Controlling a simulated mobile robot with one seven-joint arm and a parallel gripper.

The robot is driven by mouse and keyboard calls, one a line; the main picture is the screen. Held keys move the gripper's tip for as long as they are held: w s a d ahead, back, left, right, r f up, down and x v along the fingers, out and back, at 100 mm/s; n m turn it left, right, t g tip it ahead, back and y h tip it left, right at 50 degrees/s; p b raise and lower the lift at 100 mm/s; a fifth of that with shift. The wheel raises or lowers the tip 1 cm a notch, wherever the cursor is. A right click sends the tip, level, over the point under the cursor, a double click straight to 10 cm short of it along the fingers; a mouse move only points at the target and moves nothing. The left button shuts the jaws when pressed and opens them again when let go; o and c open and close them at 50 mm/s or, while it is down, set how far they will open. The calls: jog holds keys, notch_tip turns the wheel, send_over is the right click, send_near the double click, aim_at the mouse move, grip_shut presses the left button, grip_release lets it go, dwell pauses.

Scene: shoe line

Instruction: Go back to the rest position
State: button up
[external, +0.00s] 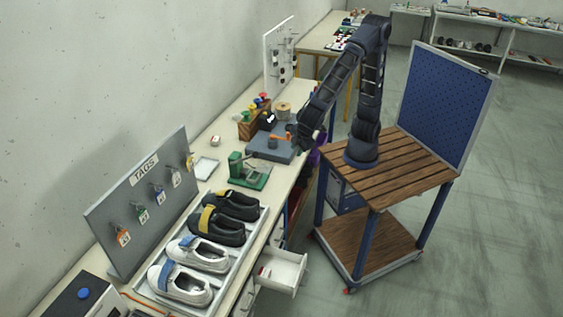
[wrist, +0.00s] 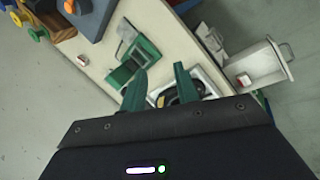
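My gripper (wrist: 160,84) shows two green fingers standing apart in the wrist view, with nothing held between them. In the external view my gripper (external: 303,138) hangs at the end of my bent arm, above the bench's right edge beside a grey block (external: 270,147). My arm rises from a wooden-slatted cart (external: 400,172). Part of the fingers is hard to make out in the external view.
The long bench (external: 215,184) carries a green fixture (external: 250,172), a shoe tray (external: 262,222) with black and white shoes, and a tag board (external: 140,205). An open drawer (external: 285,270) sticks out. A blue pegboard (external: 440,105) stands on the cart.

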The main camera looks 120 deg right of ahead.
jog(key=s+d+r+t+y, duration=0.1)
jog(key=s+d, duration=0.3)
jog(key=s, duration=0.4)
jog(key=s+d+r+m+t+y, duration=0.1)
jog(key=s+d+r+y, duration=0.1)
jog(key=s+d, duration=0.3)
jog(key=s+d+r+m+t+y, duration=0.1)
jog(key=s+d+r, duration=0.3)
jog(key=s, duration=0.7)
jog(key=shift+s+d+t+y, duration=0.3)
jog(key=shift+s+d+t, duration=0.1)
jog(key=shift+d, duration=0.1)
